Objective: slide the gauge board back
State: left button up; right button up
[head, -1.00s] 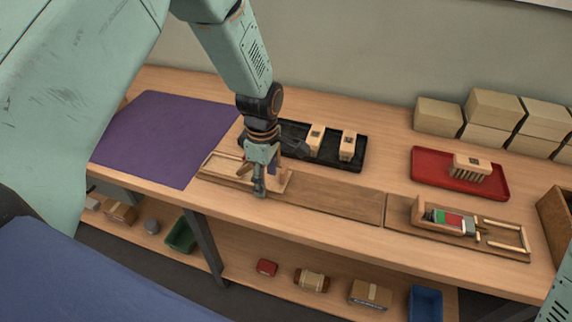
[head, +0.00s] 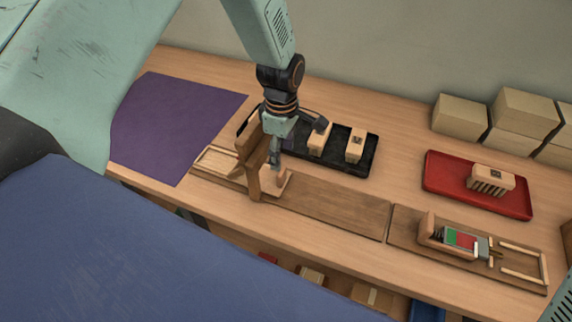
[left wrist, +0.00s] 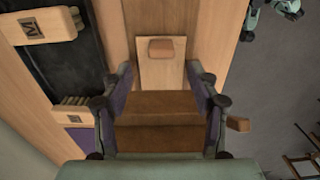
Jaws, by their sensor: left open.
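What looks like the gauge board is a brown wooden piece (head: 256,165) standing upright on the left end of the long plank, beside a pale slotted frame (head: 217,160). In the left wrist view a brown stepped block (left wrist: 160,105) with a tab on its right lies below the fingers. A pale plate with a small block (left wrist: 160,50) is just beyond it. My left gripper (head: 275,150) is open close over the brown piece, its fingers (left wrist: 162,100) on both sides in the wrist view. Contact cannot be told. My right gripper is out of view.
A black tray (head: 357,174) with bristle blocks is behind the plank (head: 340,208). A red tray (head: 440,182) holds another block. A second fixture (head: 470,250) lies at the right. Purple mat (head: 180,120) lies left; boxes (head: 460,117) stand at the back right.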

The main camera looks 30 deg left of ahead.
aim_at(282, 170)
pick_arm(q)
jog(key=shift+w+d+f, duration=0.1)
jog(key=shift+w+d, duration=0.05)
jog(key=shift+w, duration=0.1)
jog(key=shift+f, duration=0.25)
jog(key=f, duration=0.1)
jog(key=s+f, duration=0.1)
jog(key=a+f, duration=0.1)
jog(key=shift+s+f, duration=0.2)
jog(key=f, duration=0.2)
jog(key=w+d+f, duration=0.1)
jog(key=shift+f, duration=0.35)
jog(key=shift+a, duration=0.15)
jog(key=shift+s+a+r, duration=0.15)
jog(key=shift+s+a, duration=0.1)
jog(key=shift+s, duration=0.1)
jog(key=shift+c, duration=0.6)
jog(key=shift+w+d, duration=0.25)
jog(key=shift+w, duration=0.1)
jog(key=c, duration=0.4)
jog(key=shift+s+a, duration=0.15)
jog(key=shift+a, duration=0.05)
jog(key=c, duration=0.5)
jog(key=shift+d, duration=0.15)
grip_shut()
